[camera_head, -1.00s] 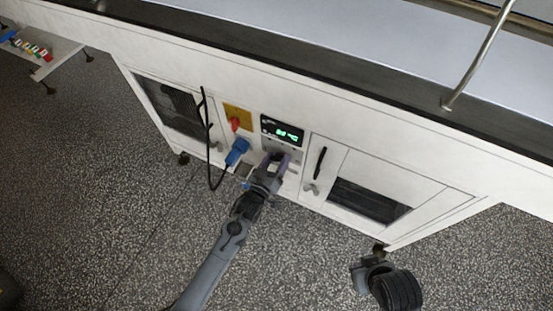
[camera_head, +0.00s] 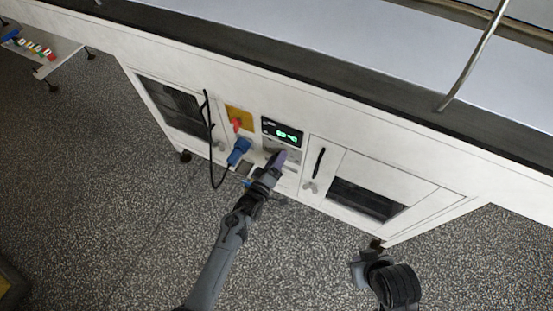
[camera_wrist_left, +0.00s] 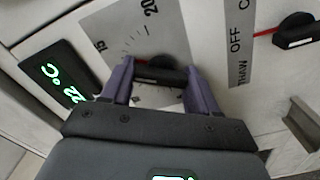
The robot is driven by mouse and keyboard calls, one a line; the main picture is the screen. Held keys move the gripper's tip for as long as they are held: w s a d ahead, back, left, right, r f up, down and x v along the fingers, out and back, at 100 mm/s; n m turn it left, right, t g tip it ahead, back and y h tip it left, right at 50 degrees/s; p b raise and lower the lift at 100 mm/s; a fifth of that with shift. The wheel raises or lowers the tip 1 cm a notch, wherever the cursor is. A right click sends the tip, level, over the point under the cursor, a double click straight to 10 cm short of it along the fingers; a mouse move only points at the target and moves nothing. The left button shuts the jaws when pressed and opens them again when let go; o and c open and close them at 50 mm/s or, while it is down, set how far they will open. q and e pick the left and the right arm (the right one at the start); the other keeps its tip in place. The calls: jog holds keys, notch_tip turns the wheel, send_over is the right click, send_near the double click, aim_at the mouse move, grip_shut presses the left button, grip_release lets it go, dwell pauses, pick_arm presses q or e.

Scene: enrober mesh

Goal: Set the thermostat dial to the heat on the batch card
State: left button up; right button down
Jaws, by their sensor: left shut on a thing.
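The thermostat dial is a black knob (camera_wrist_left: 160,73) with a red pointer on a pale scale plate (camera_wrist_left: 120,30); "15" and "20" are readable there. My left gripper (camera_head: 281,155) is at the front panel, and its purple fingers straddle the knob in the left wrist view (camera_wrist_left: 160,80), shut on it. The fingers hide part of the scale. A green-lit display (camera_head: 284,134) sits just above the dial; in the wrist view it (camera_wrist_left: 55,80) seems to read 22 °C. I see no readable batch card.
A second black knob (camera_wrist_left: 295,30) with a red pointer sits by an "OFF" label. Left of the display are a red switch (camera_head: 236,125) on a yellow plate and a blue plug (camera_head: 239,151) with a black cable. A door handle (camera_head: 318,163) is to the right.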

pick_arm(q)
jog(key=shift+r, duration=0.1)
dwell(0.3)
jog(key=o, duration=1.1)
jog(key=shift+c, duration=0.2)
jog(key=p+v, duration=0.4)
jog(key=v, duration=0.6)
jog(key=shift+s+a+p, duration=0.2)
jog(key=shift+s+p, duration=0.15)
jog(key=shift+s, duration=0.1)
